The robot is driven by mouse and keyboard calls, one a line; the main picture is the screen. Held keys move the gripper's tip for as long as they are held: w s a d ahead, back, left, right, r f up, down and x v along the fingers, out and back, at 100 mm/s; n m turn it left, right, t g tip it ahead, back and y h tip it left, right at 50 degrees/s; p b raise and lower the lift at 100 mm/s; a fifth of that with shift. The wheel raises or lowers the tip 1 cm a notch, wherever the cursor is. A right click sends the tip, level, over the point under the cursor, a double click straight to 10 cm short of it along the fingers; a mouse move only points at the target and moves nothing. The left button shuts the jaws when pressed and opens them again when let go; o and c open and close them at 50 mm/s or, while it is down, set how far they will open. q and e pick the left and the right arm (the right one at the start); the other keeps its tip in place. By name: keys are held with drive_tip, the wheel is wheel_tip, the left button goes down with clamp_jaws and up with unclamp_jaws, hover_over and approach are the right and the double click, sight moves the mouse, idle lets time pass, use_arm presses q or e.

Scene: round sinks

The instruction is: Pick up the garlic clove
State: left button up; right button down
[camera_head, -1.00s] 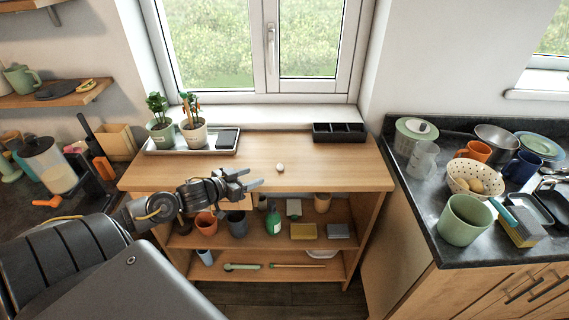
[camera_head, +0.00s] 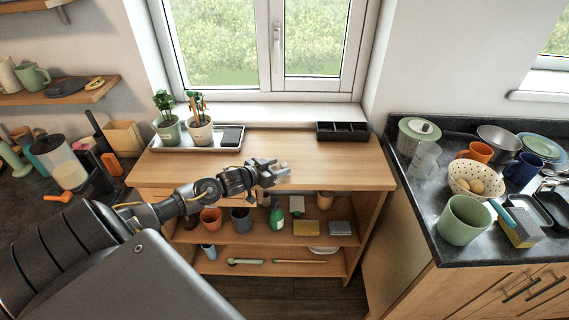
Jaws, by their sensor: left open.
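The garlic clove (camera_head: 284,165) is a small pale spot on the wooden tabletop (camera_head: 340,160), right at the fingertips of my left gripper and partly hidden by them. My left gripper (camera_head: 282,171) is open, over the front middle of the tabletop, reaching in from the left. Its fingers point right toward the clove. I cannot tell whether they touch it. My right gripper is not in view.
A tray (camera_head: 168,143) with two potted plants and a dark item stands at the back left of the tabletop. A black divided box (camera_head: 341,132) stands at the back right. The tabletop's right half is clear. Shelves below hold cups, a green bottle and sponges.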

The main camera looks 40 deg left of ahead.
use_arm(q)
drive_tip(key=shift+w+f, duration=0.2)
drive_tip(key=shift+w, duration=0.3)
drive_tip(key=c, duration=1.1)
drive_tip(key=shift+o, duration=0.2)
